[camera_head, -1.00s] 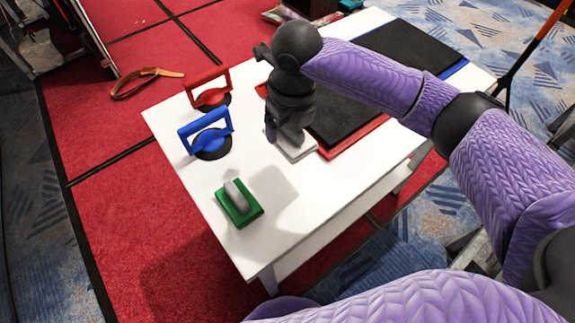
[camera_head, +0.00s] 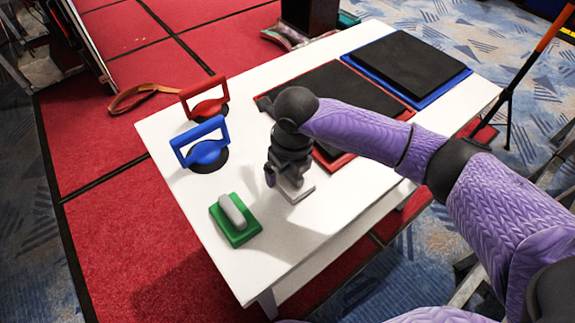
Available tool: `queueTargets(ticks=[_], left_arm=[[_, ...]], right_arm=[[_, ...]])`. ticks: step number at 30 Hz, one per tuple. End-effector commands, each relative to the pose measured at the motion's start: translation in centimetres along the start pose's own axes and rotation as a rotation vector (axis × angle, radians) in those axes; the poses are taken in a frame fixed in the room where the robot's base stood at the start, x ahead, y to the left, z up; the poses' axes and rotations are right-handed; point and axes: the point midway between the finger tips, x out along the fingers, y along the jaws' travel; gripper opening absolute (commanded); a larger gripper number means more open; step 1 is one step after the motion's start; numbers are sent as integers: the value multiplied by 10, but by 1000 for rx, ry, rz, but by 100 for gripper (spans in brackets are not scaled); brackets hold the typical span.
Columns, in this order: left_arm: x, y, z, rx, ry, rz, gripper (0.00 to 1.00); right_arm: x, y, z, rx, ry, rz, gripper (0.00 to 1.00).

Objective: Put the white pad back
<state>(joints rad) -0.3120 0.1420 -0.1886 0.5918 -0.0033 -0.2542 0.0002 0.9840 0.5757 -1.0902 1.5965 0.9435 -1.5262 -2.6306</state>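The white pad (camera_head: 297,191) is a flat pale block directly below my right gripper (camera_head: 285,180), over the white table (camera_head: 330,218). My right gripper points down and is shut on the pad's upper side; its fingers and the pad's grip are mostly hidden by the dark wrist. I cannot tell whether the pad touches the table or hangs just above it. A green pad (camera_head: 247,235) with a grey handle lies left of it, nearer the table's front edge. My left gripper is out of view.
Blue (camera_head: 207,152) and red (camera_head: 208,108) suction lifters stand on the left side. A black panel on a red base (camera_head: 338,165) and another on a blue base (camera_head: 430,100) lie toward the back right. Bare table lies in front of the white pad.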

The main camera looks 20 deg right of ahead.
Motion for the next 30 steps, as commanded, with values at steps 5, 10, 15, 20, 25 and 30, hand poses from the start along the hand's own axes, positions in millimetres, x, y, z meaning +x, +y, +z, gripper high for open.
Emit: queueTargets(ticks=[5, 10, 15, 20, 25, 30], left_arm=[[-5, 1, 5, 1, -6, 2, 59], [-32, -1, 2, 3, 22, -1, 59], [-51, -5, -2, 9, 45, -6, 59], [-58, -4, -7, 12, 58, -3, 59], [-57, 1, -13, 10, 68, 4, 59], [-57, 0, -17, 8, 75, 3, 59]], right_arm=[[-10, 0, 1, 0, -1, 0, 100], [-60, 0, 2, 0, -7, -1, 100], [-103, 0, 2, 0, -5, -2, 100], [-122, 0, 1, 0, -2, 0, 100], [-124, 0, 1, 1, 0, 1, 100], [-123, 0, 1, 1, 0, 1, 100]])
